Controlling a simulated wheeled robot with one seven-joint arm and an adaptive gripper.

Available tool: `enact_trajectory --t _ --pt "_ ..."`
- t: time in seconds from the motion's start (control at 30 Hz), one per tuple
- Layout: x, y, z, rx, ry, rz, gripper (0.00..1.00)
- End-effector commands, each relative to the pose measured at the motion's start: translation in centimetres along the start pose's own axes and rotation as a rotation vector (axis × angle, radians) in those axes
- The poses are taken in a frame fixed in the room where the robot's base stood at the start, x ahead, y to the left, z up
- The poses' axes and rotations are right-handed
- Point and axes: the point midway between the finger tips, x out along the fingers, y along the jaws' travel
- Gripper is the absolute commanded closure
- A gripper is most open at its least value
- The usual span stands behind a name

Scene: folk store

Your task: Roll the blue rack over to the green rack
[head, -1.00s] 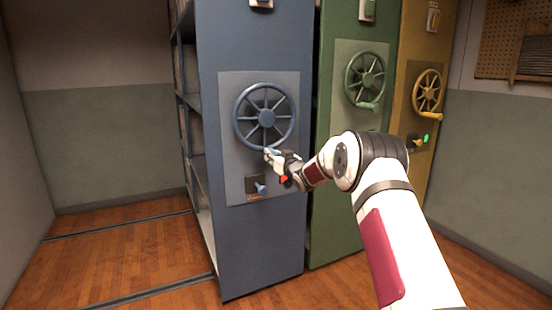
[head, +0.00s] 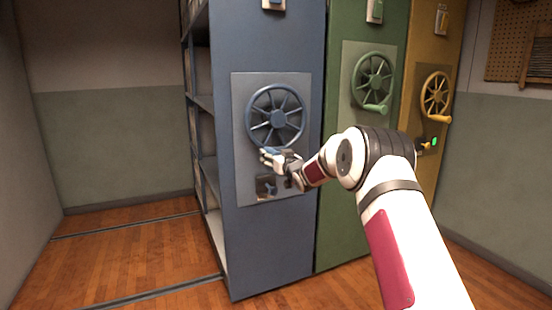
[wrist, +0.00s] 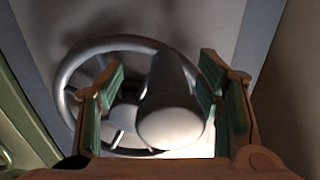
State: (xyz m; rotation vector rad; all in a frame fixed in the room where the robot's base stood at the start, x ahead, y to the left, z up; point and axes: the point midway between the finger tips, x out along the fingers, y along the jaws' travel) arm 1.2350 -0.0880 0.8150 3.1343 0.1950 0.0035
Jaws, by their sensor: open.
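The blue rack (head: 278,240) stands in the middle of the head view, with a spoked blue handwheel (head: 278,118) on its end panel. The green rack (head: 345,215) stands just to its right, with a very narrow dark line between them. My gripper (head: 267,155) is at the lower rim of the blue wheel. In the wrist view, the wheel's round handle knob (wrist: 168,122) points at the camera between my open fingers (wrist: 160,92), nearer the right finger. The fingers do not clearly grip it. The wheel rim (wrist: 105,45) shows behind.
A small lever (head: 268,188) sits below the blue wheel, partly behind my gripper. A yellow rack (head: 445,75) with a green light stands right of the green one. Floor rails (head: 160,292) cross the open wooden floor at left. A pegboard hangs at right.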

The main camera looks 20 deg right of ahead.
Motion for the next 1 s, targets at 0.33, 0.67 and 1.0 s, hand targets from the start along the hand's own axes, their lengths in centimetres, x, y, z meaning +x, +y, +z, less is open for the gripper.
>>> enact_trajectory --t 0.33,0.67,1.0 --pt "-2.5 0.1 0.1 0.0 0.001 0.001 0.4" --pt "-4.9 0.1 0.1 0.0 0.001 0.002 0.4" --pt "-7.3 0.1 0.1 0.0 0.001 0.001 0.4"
